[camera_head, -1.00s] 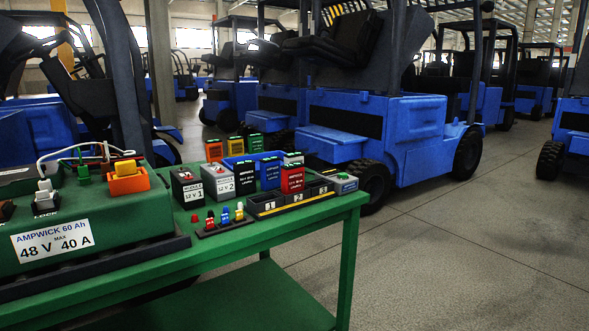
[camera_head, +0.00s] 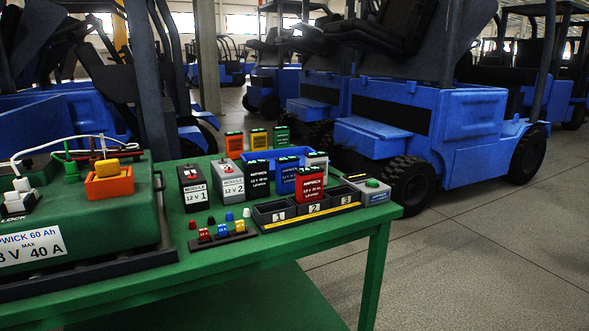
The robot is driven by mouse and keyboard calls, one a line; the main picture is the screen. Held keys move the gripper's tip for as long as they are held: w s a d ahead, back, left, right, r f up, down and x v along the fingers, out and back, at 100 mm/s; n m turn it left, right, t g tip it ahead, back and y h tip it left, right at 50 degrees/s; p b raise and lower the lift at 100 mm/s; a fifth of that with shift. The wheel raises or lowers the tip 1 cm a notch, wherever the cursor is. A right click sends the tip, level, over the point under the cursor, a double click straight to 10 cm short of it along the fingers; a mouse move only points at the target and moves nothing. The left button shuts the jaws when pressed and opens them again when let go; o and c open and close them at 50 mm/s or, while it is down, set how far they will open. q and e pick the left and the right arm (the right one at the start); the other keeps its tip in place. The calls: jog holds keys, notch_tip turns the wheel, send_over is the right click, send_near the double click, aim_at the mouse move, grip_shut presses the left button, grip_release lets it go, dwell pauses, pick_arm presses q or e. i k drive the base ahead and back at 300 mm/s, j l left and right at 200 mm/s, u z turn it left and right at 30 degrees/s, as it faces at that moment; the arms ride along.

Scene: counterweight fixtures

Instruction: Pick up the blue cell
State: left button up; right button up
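The blue cell (camera_head: 286,178) stands upright on the green table, with a dark top and a pale printed label. It is between a black cell (camera_head: 257,180) on its left and a red cell (camera_head: 310,188) on its right, which partly hides it. It is at the front of a blue tray (camera_head: 262,154); whether it stands inside it I cannot tell. Neither of my grippers shows in the view.
The green table (camera_head: 260,252) also holds a three-slot numbered tray (camera_head: 342,200), grey module 2 (camera_head: 228,182), dark module 1 (camera_head: 194,188), small colored plugs and a big green battery (camera_head: 100,212). Blue forklifts (camera_head: 440,125) stand behind. Open floor (camera_head: 480,240) lies at the right.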

aim_at(285, 167)
jog(key=i+l+u, duration=0.1)
jog(key=i+l, duration=0.3)
jog(key=i+l+u, duration=0.1)
jog(key=i+l, duration=0.25)
jog(key=l, duration=0.3)
